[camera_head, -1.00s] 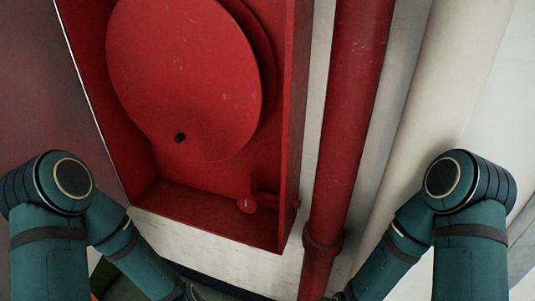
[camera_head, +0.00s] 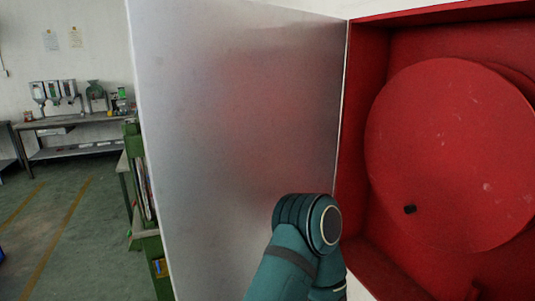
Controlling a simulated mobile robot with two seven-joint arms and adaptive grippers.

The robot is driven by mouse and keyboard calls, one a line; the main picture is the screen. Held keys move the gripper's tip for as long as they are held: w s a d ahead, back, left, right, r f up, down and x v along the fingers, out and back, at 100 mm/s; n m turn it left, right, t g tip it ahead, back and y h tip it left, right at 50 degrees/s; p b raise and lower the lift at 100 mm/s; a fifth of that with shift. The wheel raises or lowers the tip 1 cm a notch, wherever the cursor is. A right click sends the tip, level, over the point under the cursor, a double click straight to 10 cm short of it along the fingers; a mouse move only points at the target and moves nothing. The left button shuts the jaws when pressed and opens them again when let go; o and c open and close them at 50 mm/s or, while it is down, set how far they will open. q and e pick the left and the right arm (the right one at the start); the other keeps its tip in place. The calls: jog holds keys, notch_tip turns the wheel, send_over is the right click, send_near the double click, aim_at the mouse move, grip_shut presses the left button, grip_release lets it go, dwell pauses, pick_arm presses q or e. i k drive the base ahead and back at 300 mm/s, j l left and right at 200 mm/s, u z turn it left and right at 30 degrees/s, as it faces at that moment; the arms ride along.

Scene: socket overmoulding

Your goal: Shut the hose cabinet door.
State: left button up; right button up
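The hose cabinet (camera_head: 368,110) is a red open box on the right of the head view. Inside it is a round red hose reel (camera_head: 450,150) with a small black knob. The cabinet door (camera_head: 220,120), a pale grey metal panel, stands wide open, hinged along the cabinet's left edge. A teal link of my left arm rises in front of the door's lower right part, close to the hinge side. Neither gripper shows in the view. The door's lower edge is out of frame.
A green machine frame (camera_head: 140,210) stands just behind the door's outer edge. A workbench (camera_head: 80,120) with several devices is against the far wall at left. The green floor (camera_head: 65,225) with yellow lines is clear at left.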

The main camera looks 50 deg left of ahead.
aim_at(239, 102)
jog(key=k+j, duration=0.75)
jog(key=j, duration=0.35)
jog(key=k+j+z, duration=0.1)
jog(key=j, duration=0.3)
jog(key=j+z, duration=0.1)
jog(key=j, duration=0.4)
jog(key=j+z, duration=0.15)
jog(key=j, duration=0.35)
jog(key=k+j+z, duration=0.1)
jog(key=j, duration=0.4)
jog(key=k+j+z, duration=0.1)
jog(key=j, duration=0.4)
jog(key=k+j+z, duration=0.15)
jog(key=j, duration=0.35)
jog(key=i+j, duration=0.15)
jog(key=j+z, duration=0.05)
jog(key=j, duration=0.05)
